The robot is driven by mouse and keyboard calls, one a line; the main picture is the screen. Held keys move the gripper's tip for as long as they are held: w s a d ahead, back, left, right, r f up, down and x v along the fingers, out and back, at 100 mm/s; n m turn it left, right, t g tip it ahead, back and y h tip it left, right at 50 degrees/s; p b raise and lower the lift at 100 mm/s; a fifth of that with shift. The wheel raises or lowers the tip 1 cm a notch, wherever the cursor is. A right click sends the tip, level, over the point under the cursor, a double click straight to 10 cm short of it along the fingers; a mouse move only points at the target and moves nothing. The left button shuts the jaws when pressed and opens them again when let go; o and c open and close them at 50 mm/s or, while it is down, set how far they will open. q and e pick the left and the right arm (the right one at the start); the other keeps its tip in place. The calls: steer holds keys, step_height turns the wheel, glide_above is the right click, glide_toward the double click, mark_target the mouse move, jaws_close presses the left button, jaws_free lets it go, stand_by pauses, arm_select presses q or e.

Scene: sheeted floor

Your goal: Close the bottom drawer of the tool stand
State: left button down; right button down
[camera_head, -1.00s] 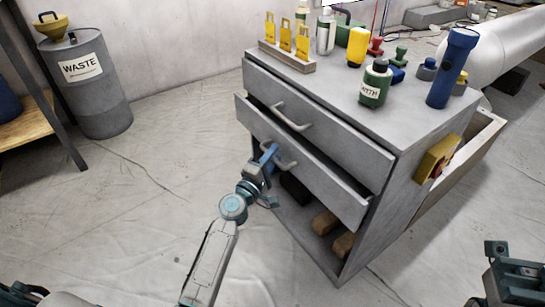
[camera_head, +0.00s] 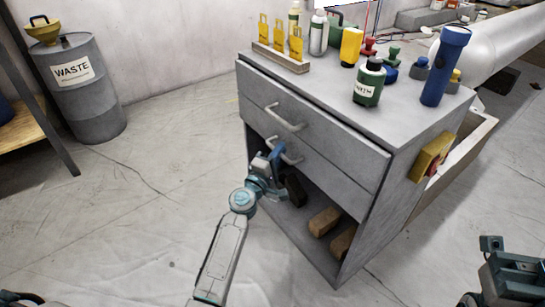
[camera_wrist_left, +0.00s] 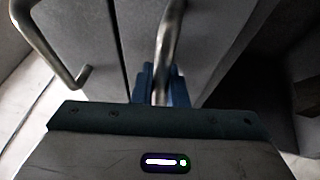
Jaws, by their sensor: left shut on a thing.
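The grey tool stand (camera_head: 360,236) stands in the middle right of the head view. Its bottom drawer (camera_head: 318,178) now sits about flush with the upper drawer (camera_head: 325,137) and the stand's front. My left gripper (camera_head: 274,153) is shut on the bottom drawer's handle (camera_head: 292,158). In the left wrist view the blue fingers (camera_wrist_left: 162,86) close around the bar handle (camera_wrist_left: 168,45), and the other drawer's handle (camera_wrist_left: 62,70) is at the left. My right gripper (camera_head: 510,272) is at the lower right corner, apart from the stand; its fingers are not clear.
Bottles, a blue flashlight (camera_head: 445,66) and yellow tools in a wooden holder (camera_head: 281,58) stand on top. Blocks (camera_head: 325,220) lie on the open shelf below the drawers. A waste drum (camera_head: 82,95) stands back left. The floor left of the stand is clear.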

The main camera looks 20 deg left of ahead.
arm_select(q)
steer(key=c, duration=1.5)
jaws_free()
steer(key=shift+w+d, duration=0.15)
steer(key=shift+o, duration=0.2)
steer(key=v, duration=1.1)
steer(key=shift+b, duration=0.35)
